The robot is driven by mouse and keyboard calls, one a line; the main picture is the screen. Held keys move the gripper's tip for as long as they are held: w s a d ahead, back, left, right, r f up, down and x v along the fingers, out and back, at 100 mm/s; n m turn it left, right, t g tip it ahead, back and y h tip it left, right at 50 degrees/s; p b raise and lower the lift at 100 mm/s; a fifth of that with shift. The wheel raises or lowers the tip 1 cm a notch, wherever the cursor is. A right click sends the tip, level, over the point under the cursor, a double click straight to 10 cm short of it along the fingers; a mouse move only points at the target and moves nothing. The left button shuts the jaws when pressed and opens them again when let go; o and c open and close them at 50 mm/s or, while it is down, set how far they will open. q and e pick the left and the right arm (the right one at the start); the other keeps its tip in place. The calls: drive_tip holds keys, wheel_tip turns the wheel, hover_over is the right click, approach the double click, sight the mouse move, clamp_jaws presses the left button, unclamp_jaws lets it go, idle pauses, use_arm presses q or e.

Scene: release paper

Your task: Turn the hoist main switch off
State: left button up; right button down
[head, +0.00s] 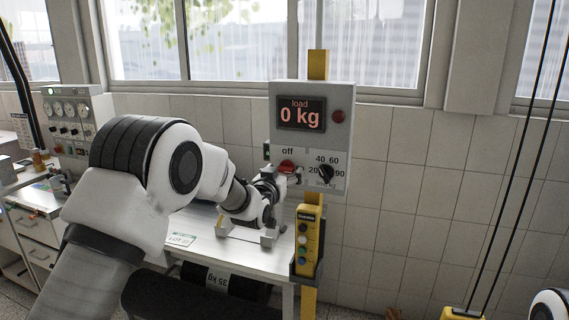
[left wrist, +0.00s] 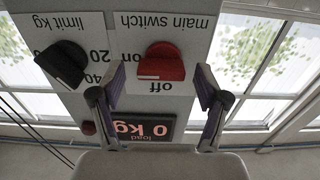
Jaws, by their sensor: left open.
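The hoist main switch is a red knob (head: 287,167) on the grey control box (head: 345,120), just below the word "off". It also shows in the upside-down left wrist view (left wrist: 163,62), with a pale mark on the side near "off"; I cannot tell its exact setting. My left gripper (head: 285,179) is open at the knob. In the left wrist view its two fingers (left wrist: 161,78) stand on either side of the knob, with gaps on both sides. My right gripper is not in view.
A black limit knob (head: 325,173) sits right of the switch. The load display (head: 301,114) reads 0 kg. A yellow pendant (head: 307,240) hangs below the box, beside the white table (head: 210,250). Black cables (head: 515,150) hang at the right.

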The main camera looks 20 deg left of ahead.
use_arm(q)
drive_tip(key=shift+w, duration=0.25)
drive_tip(key=shift+a, duration=0.1)
drive_tip(key=shift+c, duration=1.3)
drive_tip(key=c, duration=0.9)
